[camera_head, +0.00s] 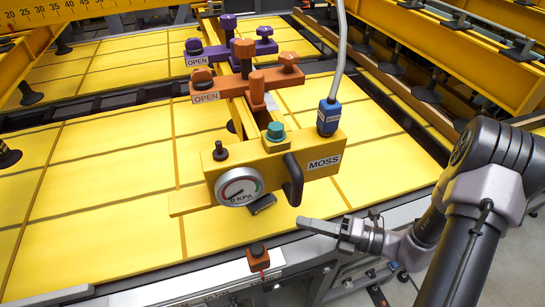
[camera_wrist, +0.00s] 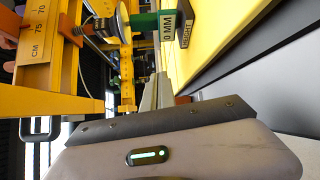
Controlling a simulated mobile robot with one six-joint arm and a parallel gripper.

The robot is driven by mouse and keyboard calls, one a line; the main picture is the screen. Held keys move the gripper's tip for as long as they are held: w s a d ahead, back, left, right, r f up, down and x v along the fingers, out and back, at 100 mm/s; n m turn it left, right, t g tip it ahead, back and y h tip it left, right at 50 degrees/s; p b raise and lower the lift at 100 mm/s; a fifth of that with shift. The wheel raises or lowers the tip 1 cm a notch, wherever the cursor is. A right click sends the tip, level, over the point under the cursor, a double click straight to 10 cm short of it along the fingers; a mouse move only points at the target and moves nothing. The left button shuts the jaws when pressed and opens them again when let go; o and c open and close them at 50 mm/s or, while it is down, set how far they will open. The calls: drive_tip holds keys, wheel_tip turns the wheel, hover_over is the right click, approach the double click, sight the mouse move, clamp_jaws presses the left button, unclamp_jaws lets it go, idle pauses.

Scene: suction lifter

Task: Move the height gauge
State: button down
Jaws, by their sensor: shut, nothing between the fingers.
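A green slider (camera_wrist: 146,23) with a white "0 MM" label shows at the top of the wrist view. Beside it is a dark plate (camera_wrist: 184,30) whose label seems to read "HEIGHT"; I take these for the height gauge. I cannot pick it out in the head view. My gripper (camera_head: 305,224) is shut and empty, at the front edge of the yellow panel, below and right of the round dial. In the wrist view its narrow finger end (camera_wrist: 155,92) points up towards the green slider, apart from it.
A yellow "MOSS" block (camera_head: 310,180) carries a "0 KPA" dial (camera_head: 239,186), a black handle (camera_head: 292,180) and a blue connector (camera_head: 328,117) with a grey hose. Orange (camera_head: 203,83) and purple (camera_head: 208,52) "OPEN" clamps stand behind.

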sight(266, 200)
drive_tip(key=w+a+m, duration=0.1)
drive_tip(key=a, duration=0.1)
drive_tip(key=w+a+f+m+t+b, duration=0.1)
drive_tip(key=w+a, duration=0.1)
drive_tip(key=a, duration=0.1)
drive_tip(key=w+a+f+m+b, duration=0.1)
drive_tip(key=w+a, duration=0.1)
drive_tip(key=shift+w+a+t, duration=0.15)
drive_tip(key=shift+a+t, duration=0.1)
drive_tip(key=shift+t, duration=0.15)
drive_tip(key=w, duration=0.1)
drive_tip(key=w+a, duration=0.1)
drive_tip(key=w, duration=0.1)
drive_tip(key=shift+w+b, duration=0.25)
drive_tip(key=shift+b, duration=0.1)
drive_tip(key=shift+w+a+r, duration=0.15)
drive_tip(key=shift+w, duration=0.15)
